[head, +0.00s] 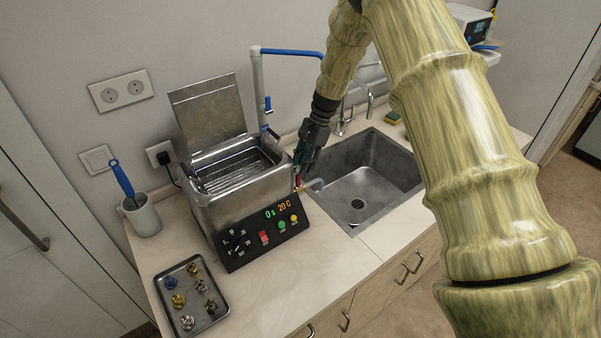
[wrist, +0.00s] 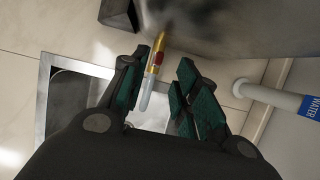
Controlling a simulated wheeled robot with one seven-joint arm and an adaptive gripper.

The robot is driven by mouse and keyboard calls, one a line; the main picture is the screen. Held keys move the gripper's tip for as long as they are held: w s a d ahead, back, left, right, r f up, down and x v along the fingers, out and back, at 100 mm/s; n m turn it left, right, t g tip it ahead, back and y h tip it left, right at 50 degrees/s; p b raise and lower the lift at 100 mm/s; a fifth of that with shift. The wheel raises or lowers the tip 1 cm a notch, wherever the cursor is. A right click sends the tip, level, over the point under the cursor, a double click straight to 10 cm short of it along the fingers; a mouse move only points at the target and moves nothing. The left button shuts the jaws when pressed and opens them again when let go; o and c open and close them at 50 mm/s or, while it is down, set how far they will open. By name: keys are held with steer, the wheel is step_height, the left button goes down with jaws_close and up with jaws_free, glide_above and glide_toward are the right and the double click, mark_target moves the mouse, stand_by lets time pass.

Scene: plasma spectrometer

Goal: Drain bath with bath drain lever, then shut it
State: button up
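The bath (head: 235,205) is a steel tank on the counter with its lid raised; I cannot tell its water level. Its drain valve is a brass fitting (wrist: 160,42) on the bath's right side, with a small red bath drain lever (wrist: 158,58). The lever also shows in the head view (head: 298,181), partly hidden by my gripper. A pale hose (wrist: 147,95) runs from the valve towards the sink. My gripper (head: 302,165) points down beside the valve. In the wrist view its green-padded fingers (wrist: 158,68) are apart, with the lever between their tips in the picture; contact cannot be told.
The sink (head: 370,185) lies right of the bath. A pale water pipe (head: 258,85) with a blue spout stands behind the bath. It also shows in the wrist view (wrist: 275,97). A tray (head: 168,318) of several fittings and a white cup (head: 144,218) stand at left.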

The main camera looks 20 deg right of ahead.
steer(key=v, duration=0.6)
steer(key=shift+r, duration=0.25)
steer(key=shift+w+d, duration=0.1)
steer(key=shift+d, duration=0.05)
